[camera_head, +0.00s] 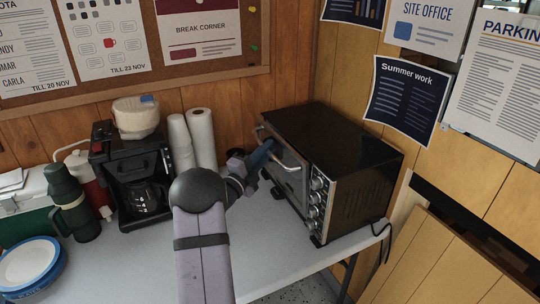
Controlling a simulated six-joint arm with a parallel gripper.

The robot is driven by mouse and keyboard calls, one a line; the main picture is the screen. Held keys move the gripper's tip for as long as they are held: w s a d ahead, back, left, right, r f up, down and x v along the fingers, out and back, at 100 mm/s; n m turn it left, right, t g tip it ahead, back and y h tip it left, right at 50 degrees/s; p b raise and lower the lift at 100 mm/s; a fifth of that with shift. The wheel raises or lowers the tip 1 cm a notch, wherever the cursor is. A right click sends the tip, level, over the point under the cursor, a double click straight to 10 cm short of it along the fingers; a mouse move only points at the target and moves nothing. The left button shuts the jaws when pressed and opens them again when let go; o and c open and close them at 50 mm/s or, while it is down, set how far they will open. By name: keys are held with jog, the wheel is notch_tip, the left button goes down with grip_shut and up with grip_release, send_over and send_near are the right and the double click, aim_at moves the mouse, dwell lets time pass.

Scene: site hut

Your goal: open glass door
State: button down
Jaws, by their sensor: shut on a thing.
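The toaster oven (340,145) is a black box with a steel front, standing at the right end of the table. Its glass door (287,178) faces left and has a pale bar handle (288,167) along its upper part. My gripper (266,152) is at the front of the door and is shut on the handle. My arm and gripper cover part of the door. I cannot tell whether the door stands slightly ajar.
A black coffee maker (130,175) and white paper rolls (200,138) stand left of the oven. A green flask (70,205) and plates (32,262) are farther left. The tabletop (265,250) in front of the oven is clear. Wooden walls close in behind and right.

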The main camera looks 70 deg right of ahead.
jog(key=w+a+f+n+h+b, duration=0.1)
jog(key=w+a+f+b, duration=0.5)
jog(key=b, duration=0.7)
jog(key=shift+w+a+h, duration=0.15)
jog(key=shift+a+h, duration=0.05)
jog(key=shift+h, duration=0.2)
jog(key=shift+f, duration=0.1)
jog(key=c, duration=1.8)
grip_release()
jog(key=shift+o, duration=0.2)
jog(key=shift+a, duration=0.1)
